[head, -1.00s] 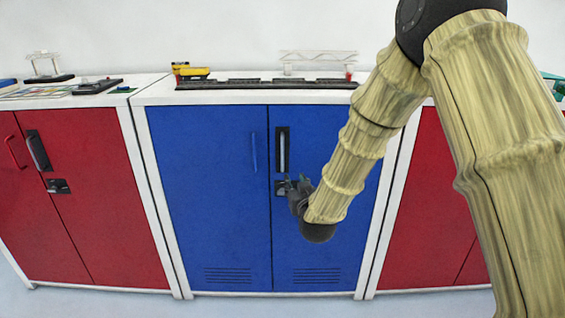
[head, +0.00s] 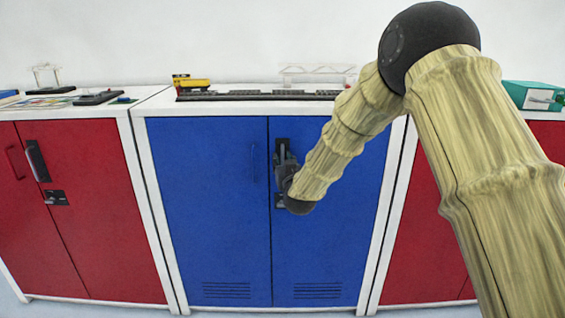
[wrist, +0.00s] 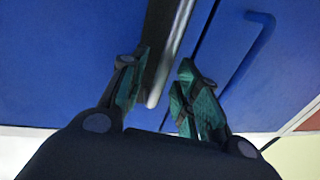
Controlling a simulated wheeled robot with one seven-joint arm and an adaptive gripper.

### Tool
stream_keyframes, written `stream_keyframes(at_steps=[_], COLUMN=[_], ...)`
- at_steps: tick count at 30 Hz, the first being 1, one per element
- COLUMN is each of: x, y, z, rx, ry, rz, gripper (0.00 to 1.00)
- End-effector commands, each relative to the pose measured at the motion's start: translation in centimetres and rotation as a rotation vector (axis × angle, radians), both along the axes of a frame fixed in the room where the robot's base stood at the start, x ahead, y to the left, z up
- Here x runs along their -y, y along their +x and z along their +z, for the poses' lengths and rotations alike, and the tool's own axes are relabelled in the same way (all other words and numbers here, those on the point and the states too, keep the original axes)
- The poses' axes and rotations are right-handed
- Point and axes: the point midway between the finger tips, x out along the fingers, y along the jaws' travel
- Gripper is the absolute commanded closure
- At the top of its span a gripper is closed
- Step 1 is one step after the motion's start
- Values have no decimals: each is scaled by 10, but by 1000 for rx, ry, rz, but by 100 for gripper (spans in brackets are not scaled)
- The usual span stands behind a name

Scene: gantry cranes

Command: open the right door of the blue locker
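The blue locker (head: 208,220) stands in the middle of the head view with both doors closed. Its right door (head: 325,250) carries a dark plate (head: 282,147) near the centre seam, with an upright silver handle (wrist: 178,40) seen in the wrist view. My gripper (head: 284,160) is in front of this plate and hides most of the handle. In the wrist view my gripper (wrist: 164,62) is open, with the lower end of the handle between its green-padded fingers. A gap shows at the right finger; contact at the left finger cannot be told.
The left blue door has a thin blue handle (head: 254,163), also in the wrist view (wrist: 247,50). Red lockers stand close on the left (head: 90,230) and right (head: 425,255). A dark rail with a yellow model (head: 190,84) lies on top. The floor in front is partly visible.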

Motion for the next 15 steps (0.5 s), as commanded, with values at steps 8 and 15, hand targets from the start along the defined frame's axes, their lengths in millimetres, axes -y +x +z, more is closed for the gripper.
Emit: stream_keyframes(at_steps=[8, 15], x=[-2, -2], y=[11, 11], z=[0, 0], rx=[-1, -1], ry=[0, 0], rz=[0, 0], gripper=[68, 76])
